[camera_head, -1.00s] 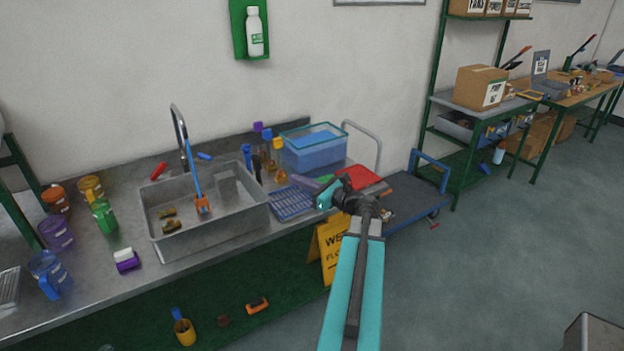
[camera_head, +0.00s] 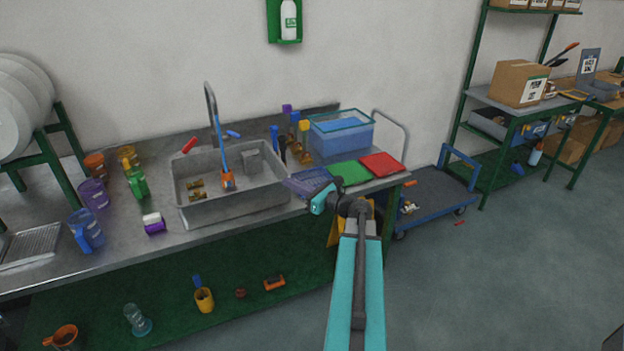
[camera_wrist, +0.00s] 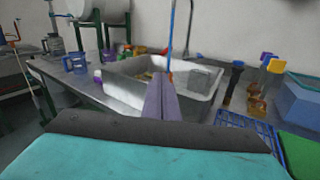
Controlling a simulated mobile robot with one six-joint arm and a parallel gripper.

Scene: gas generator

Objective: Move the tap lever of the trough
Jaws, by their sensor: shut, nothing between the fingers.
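The trough is a grey metal sink (camera_head: 232,207) set in the counter, with a tall curved grey tap (camera_head: 212,108) behind it. A red lever (camera_head: 188,145) lies left of the tap's base and a blue lever (camera_head: 232,134) right of it. A blue-handled brush with an orange end (camera_head: 227,178) leans upright in the sink. My gripper (camera_head: 292,185) is shut and empty, at the sink's right front corner near the blue rack, apart from both levers. In the wrist view its purple fingers (camera_wrist: 160,80) point toward the sink (camera_wrist: 205,85).
Right of the sink stand several bottles (camera_head: 294,135), a blue tub (camera_head: 340,132), a blue rack (camera_head: 308,180), a green mat (camera_head: 350,173) and a red mat (camera_head: 382,164). Mugs (camera_head: 93,194) stand left. A cart (camera_head: 435,193) is on the right; floor in front is clear.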

